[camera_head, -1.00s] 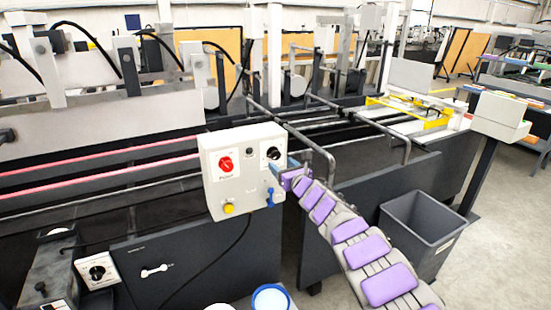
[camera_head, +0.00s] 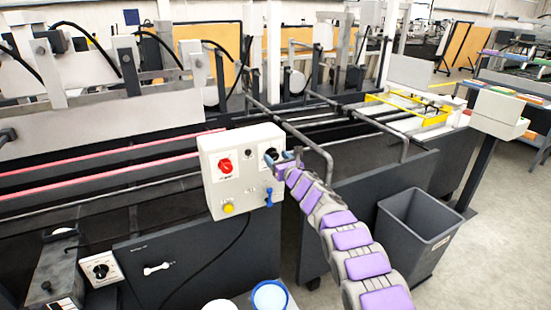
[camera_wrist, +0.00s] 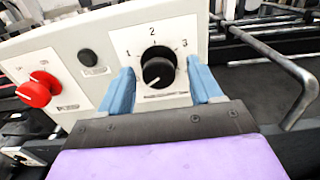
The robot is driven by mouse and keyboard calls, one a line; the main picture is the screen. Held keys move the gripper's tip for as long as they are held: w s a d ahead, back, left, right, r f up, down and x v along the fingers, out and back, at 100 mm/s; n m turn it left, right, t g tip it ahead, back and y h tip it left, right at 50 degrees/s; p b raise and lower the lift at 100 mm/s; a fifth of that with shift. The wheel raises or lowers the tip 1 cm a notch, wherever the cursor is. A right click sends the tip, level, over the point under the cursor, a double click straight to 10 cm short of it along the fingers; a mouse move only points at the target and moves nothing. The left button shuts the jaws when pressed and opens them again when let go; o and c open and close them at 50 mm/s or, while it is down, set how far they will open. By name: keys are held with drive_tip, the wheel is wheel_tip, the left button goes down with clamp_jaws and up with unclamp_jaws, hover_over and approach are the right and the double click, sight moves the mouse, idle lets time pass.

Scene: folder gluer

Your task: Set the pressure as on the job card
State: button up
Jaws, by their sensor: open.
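The white control box (camera_head: 240,190) stands at the front of the machine. Its black knob (camera_wrist: 158,70), on a white plate marked 1, 2 and 3, also shows in the head view (camera_head: 271,155). A pale line on the knob seems to point to the lower left. My gripper (camera_wrist: 160,67) is open, with one blue finger to each side of this knob; I cannot tell whether they touch it. It also shows in the head view (camera_head: 286,163), at the box's right edge. No readable job card shows.
Another dial (camera_head: 100,268) sits low at left. A bent rail (camera_wrist: 300,90) is close right of my gripper. A grey bin (camera_head: 418,230) stands on the floor.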

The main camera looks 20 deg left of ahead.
drive_tip(key=shift+d+r, duration=0.15)
drive_tip(key=shift+d, duration=0.2)
drive_tip(key=shift+a, duration=0.4)
drive_tip(key=shift+c, duration=0.5)
drive_tip(key=shift+a+f, duration=0.3)
drive_tip(key=shift+a, duration=0.05)
drive_tip(key=c, duration=0.3)
drive_tip(key=shift+w+d+r, duration=0.1)
drive_tip(key=shift+d, duration=0.2)
drive_tip(key=c, duration=0.6)
